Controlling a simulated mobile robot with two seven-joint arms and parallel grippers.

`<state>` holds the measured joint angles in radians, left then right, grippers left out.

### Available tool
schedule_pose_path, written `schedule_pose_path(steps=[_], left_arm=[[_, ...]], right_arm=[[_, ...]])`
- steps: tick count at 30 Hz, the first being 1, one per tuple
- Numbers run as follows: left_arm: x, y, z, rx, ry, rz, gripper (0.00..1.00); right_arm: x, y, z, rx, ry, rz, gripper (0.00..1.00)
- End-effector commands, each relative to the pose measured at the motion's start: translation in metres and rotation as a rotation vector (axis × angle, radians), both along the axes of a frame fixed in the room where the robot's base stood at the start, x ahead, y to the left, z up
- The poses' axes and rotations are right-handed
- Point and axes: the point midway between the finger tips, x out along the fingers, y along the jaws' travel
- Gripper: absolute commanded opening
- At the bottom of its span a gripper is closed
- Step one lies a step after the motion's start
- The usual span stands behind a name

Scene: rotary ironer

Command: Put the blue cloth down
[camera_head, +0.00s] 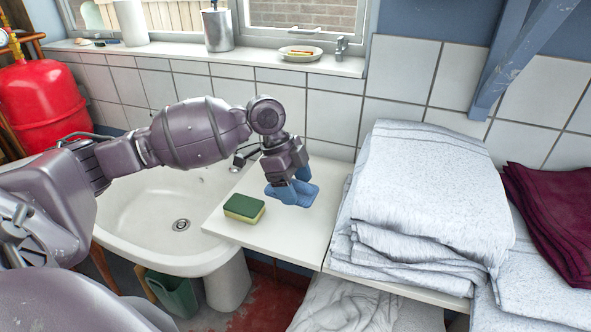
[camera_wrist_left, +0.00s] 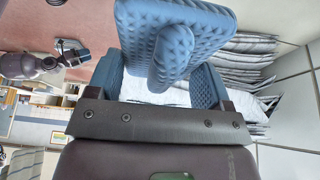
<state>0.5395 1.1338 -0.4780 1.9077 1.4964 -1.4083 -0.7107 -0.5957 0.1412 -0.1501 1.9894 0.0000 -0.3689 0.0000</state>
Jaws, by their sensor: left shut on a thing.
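The blue cloth (camera_head: 297,194) is a small folded piece just over the white counter board between the basin and the white linen. I cannot tell whether it touches the board. My left gripper (camera_head: 287,186) points down and is shut on the cloth. In the left wrist view the quilted cloth (camera_wrist_left: 190,25) has a fold pinched between the blue finger pads of the left gripper (camera_wrist_left: 158,80). What looks like my right gripper (camera_wrist_left: 72,52) shows small at the left of that view; its jaws are too small to read.
A green and yellow sponge (camera_head: 244,208) lies on the white board (camera_head: 295,235), left of the cloth. The basin (camera_head: 150,225) is to the left. A tall stack of folded white linen (camera_head: 425,190) stands to the right, with maroon cloth (camera_head: 555,215) beyond. A tiled wall closes the back.

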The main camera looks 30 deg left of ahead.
Motion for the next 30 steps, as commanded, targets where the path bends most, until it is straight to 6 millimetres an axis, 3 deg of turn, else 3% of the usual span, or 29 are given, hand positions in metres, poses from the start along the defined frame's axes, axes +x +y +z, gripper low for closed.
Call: schedule_pose_path(steps=[1, 9, 15, 21, 30], left_arm=[[-0.001, 0.000, -0.014, -0.001, 0.005, 0.001, 0.47], [-0.001, 0.000, -0.072, -0.001, 0.004, 0.000, 0.47], [0.000, 0.000, -0.102, -0.001, 0.002, 0.001, 0.47], [0.000, 0.000, -0.116, -0.001, -0.001, 0.000, 0.47], [0.000, 0.000, -0.118, 0.000, -0.001, -0.001, 0.47]], right_arm=[[0.001, 0.000, -0.002, 0.000, 0.000, 0.001, 0.43], [-0.001, 0.000, -0.010, -0.001, 0.006, 0.002, 0.43], [-0.005, -0.001, -0.010, -0.001, 0.012, 0.000, 0.43], [-0.010, -0.002, -0.012, -0.001, 0.022, -0.003, 0.43], [-0.009, -0.002, -0.012, -0.002, 0.021, -0.002, 0.43]])
